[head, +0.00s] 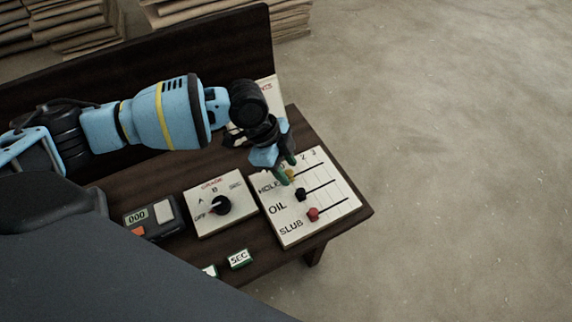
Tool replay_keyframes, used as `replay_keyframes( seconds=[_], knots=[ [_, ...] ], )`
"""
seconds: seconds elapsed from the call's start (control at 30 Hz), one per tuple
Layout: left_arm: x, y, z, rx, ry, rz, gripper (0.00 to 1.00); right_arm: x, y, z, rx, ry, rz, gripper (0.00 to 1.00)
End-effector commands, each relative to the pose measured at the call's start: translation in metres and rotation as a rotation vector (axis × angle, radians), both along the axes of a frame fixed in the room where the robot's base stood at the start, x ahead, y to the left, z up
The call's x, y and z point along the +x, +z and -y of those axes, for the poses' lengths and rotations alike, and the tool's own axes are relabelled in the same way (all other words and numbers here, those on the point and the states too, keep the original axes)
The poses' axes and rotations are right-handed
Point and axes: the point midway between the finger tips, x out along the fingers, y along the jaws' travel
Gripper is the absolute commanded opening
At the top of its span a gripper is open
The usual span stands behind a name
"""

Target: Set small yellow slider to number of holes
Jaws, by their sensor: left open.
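A white slider board (325,205) lies at the right end of the dark table. It has three black tracks labelled HOLE, OIL and SLUB, with numbers along its far edge. The small yellow slider (291,175) is on the HOLE track, near its left end, partly hidden by my gripper. A black slider (300,194) is on the OIL track and a red slider (313,214) on the SLUB track. My left gripper (286,172) is open, pointing down at the yellow slider. I cannot tell whether its fingers touch it. My right gripper is not in view. No cloth is visible.
A GRADE dial board (237,195) with a black knob (221,204) lies left of the slider board. A counter box (152,219) reads 000. A SEC block (239,259) is near the front edge. A dark upright panel (240,45) backs the table (350,222).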

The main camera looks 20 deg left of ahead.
Motion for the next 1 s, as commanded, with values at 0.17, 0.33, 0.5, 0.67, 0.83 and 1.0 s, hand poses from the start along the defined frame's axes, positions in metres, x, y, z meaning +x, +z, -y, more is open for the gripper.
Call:
replay_keyframes(
  seconds=[0.17,0.33,0.5,0.67,0.83,1.0],
  knots=[
    [0.0,0.0,0.0,0.0,0.0,0.0,0.36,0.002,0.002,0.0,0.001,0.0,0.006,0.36],
    [0.0,0.001,0.0,-0.001,0.0,0.0,0.13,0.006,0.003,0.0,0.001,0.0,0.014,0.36],
    [0.0,0.001,0.0,-0.001,0.0,0.0,0.0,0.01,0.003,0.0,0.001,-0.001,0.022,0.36],
    [0.0,0.001,0.001,-0.001,0.0,0.0,0.0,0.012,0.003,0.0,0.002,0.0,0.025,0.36],
    [0.013,0.001,0.011,-0.004,0.0,0.001,0.0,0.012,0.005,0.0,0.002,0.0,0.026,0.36],
    [0.023,0.001,0.019,-0.003,0.0,0.0,0.0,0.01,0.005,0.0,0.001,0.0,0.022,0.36]
  ],
)
